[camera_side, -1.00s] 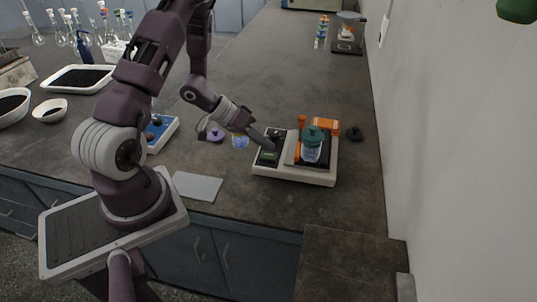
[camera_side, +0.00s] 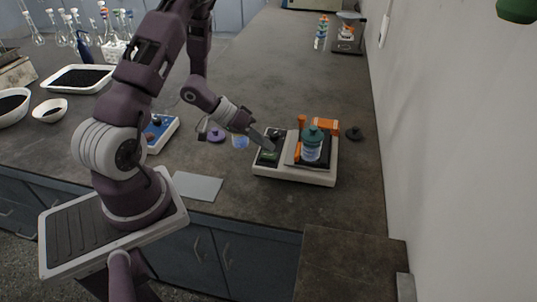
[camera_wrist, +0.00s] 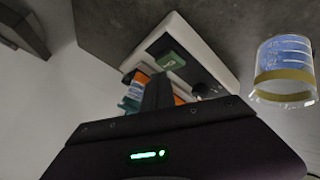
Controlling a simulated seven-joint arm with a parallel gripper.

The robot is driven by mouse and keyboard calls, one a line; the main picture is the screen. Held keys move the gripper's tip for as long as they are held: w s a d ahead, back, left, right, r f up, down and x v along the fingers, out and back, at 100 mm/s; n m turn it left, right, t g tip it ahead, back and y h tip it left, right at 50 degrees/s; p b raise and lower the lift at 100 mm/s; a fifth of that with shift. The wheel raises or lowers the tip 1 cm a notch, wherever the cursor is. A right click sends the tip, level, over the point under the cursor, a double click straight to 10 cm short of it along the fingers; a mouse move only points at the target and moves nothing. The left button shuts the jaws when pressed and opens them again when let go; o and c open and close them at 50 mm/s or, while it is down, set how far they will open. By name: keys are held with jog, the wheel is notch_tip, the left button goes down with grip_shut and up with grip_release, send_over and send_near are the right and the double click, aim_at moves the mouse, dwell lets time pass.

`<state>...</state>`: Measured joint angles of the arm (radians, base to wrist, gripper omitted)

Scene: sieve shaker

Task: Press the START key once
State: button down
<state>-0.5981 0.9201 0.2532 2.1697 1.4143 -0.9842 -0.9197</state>
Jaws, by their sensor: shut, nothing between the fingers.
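The shaker (camera_side: 295,177) is a pale, low box with a dark front panel on the bench. A green key (camera_wrist: 170,60) with a pale mark sits on that panel in the wrist view; in the side view the green patch (camera_side: 268,156) lies just below my fingertips. I take it for the START key, but its lettering is too small to read. My gripper (camera_side: 271,147) is shut and empty, tilted down over the panel. Contact is not visible.
A teal-capped jar (camera_side: 312,147) stands on the shaker, beside orange parts (camera_side: 325,127). A dark knob (camera_wrist: 198,90) sits near the key. A clear beaker (camera_wrist: 285,85) with blue markings is close by. A wall (camera_side: 440,150) bounds the right.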

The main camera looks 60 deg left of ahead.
jog(key=shift+f, duration=0.35)
